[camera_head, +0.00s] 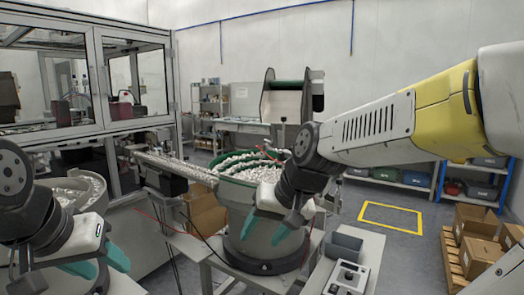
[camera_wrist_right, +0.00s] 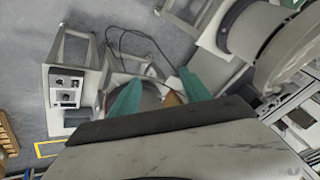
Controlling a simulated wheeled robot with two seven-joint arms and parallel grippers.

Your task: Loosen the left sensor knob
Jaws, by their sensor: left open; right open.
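I cannot make out the left sensor knob for certain in either view. A grey control box (camera_head: 347,278) with small dark knobs stands on a stand at the lower middle right; it also shows at the left of the right wrist view (camera_wrist_right: 67,88). My right gripper (camera_head: 265,230) is open and empty, its teal fingers pointing down in front of the bowl feeder. In the right wrist view its fingers (camera_wrist_right: 158,90) are spread with nothing between them. My left gripper (camera_head: 98,266) is open and empty at the lower left, low in front of the other bowl.
A bowl feeder (camera_head: 236,210) full of white caps stands in the middle, with a linear track (camera_head: 176,168) running left to the glazed machine (camera_head: 85,80). Another bowl (camera_head: 98,195) is at left. A grey bin (camera_head: 344,247) sits behind the control box.

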